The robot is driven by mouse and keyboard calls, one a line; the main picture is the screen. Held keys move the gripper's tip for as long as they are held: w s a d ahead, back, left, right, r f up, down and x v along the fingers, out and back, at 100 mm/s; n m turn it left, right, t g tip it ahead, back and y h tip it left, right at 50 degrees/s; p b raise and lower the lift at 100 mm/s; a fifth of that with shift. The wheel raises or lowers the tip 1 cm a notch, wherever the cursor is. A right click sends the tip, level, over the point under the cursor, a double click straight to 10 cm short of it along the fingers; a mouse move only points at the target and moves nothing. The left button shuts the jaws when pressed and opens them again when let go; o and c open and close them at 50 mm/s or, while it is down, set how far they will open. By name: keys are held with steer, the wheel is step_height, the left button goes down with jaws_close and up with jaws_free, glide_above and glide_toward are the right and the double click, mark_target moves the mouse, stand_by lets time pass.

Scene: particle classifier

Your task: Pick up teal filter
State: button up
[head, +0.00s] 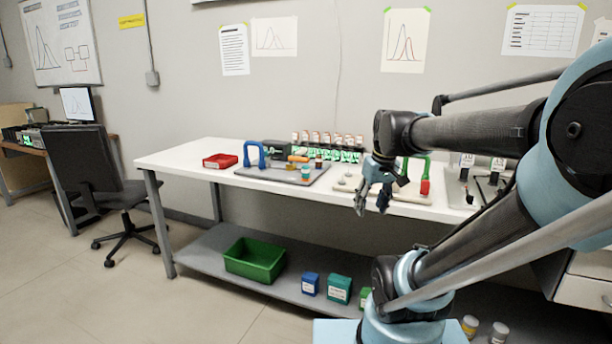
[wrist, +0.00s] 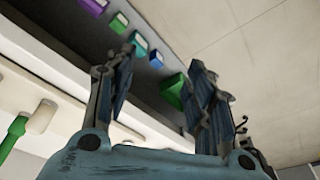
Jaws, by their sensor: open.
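A teal box with a white label (head: 339,290), the likely teal filter, sits on the lower shelf between a blue box (head: 310,284) and a partly hidden green box (head: 364,297). In the wrist view the teal box (wrist: 140,42) shows beyond the fingers, near the left fingertip. My gripper (head: 373,204) is open and empty, pointing down in front of the bench edge, well above the shelf and apart from the box. The spread fingers also show in the wrist view (wrist: 161,72). A small teal item (head: 306,171) stands on the benchtop tray.
A green bin (head: 255,259) stands left on the lower shelf (head: 212,255). Open floor lies at front left.

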steer(key=w+a+r+n+y, duration=0.1)
steer(key=w+a+r+n, duration=0.45)
steer(key=w+r, duration=0.7)
steer(key=n+y, duration=0.2)
glide_toward(307, 166)
steer(key=x, duration=1)
steer(key=shift+a+f, duration=0.15)
steer(key=shift+f, duration=0.05)
steer(key=shift+c, duration=0.3)
steer(key=c, duration=1)
